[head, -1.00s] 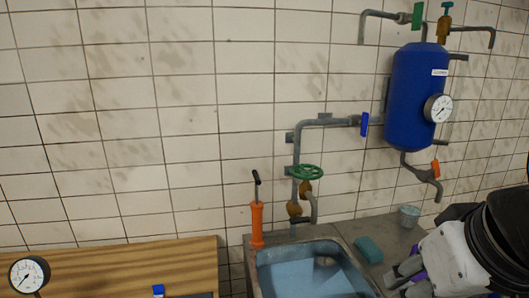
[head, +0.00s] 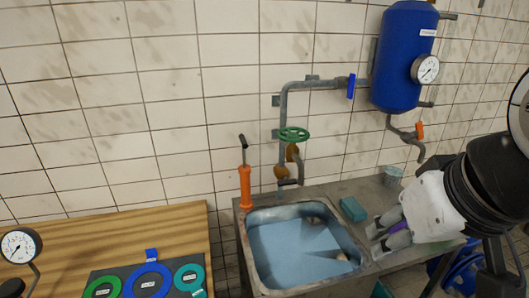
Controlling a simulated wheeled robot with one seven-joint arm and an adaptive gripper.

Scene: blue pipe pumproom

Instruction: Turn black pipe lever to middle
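A small black lever (head: 288,182) sits low on the grey pipe (head: 284,120) against the tiled wall, just behind the sink. It looks roughly level, but it is too small to read its exact angle. A green handwheel (head: 294,134) and a brass fitting (head: 292,152) are above it on the same pipework. My gripper (head: 376,234) is at the right, over the counter edge by the sink, well to the right of the lever and apart from it. Its two fingers point left with a gap between them, and I see nothing held.
A sink (head: 250,258) of water lies below the pipe. An orange hand pump (head: 245,186) stands left of it. A teal sponge (head: 353,209) and metal cup (head: 392,175) are on the counter. A blue tank (head: 404,60) hangs above right. A wooden table (head: 120,232) is left.

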